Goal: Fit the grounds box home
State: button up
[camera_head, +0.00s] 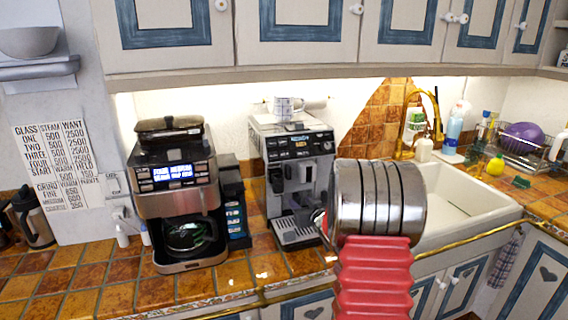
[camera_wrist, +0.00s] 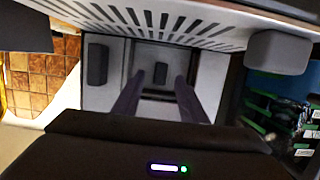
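The espresso machine (camera_head: 292,165) stands on the tiled counter, left of the sink. Its slotted drip tray (camera_head: 297,232) juts out at the front and fills the top of the wrist view as a grille (camera_wrist: 170,20). In the wrist view, my gripper (camera_wrist: 158,85) points into a dark square recess in the machine's pale front. Its two dark fingers stand apart, with a small dark tab (camera_wrist: 160,73) between them and visible gaps on both sides. I cannot clearly tell the grounds box from the recess. In the head view my own arm hides the gripper.
A coffee maker (camera_head: 176,190) with a glass carafe stands to the left, with a dark rack (camera_head: 235,208) between the machines. A white cup (camera_head: 287,107) sits on the espresso machine. The sink (camera_head: 455,215) lies to the right. Wall cabinets (camera_head: 290,35) overhang the counter.

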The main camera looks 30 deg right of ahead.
jog(key=v, duration=1.1)
dwell(0.4)
jog(key=s+a+r+g, duration=0.2)
jog(key=s+a+r, duration=0.1)
jog(key=a, duration=0.5)
jog(key=s+a+r+g, duration=0.2)
jog(key=a+r, duration=0.1)
jog(key=a, duration=0.6)
jog(key=s+a+f+n+g+y, duration=0.1)
jog(key=s+a+n+g+y, duration=0.2)
jog(key=s+a, duration=1.6)
jog(key=shift+s+a+g+y, duration=0.4)
jog(key=shift+g+y, duration=0.2)
jog(key=shift+g, duration=0.4)
jog(key=shift+w+f, duration=0.1)
jog(key=shift+f, duration=0.05)
jog(key=shift+c, duration=0.5)
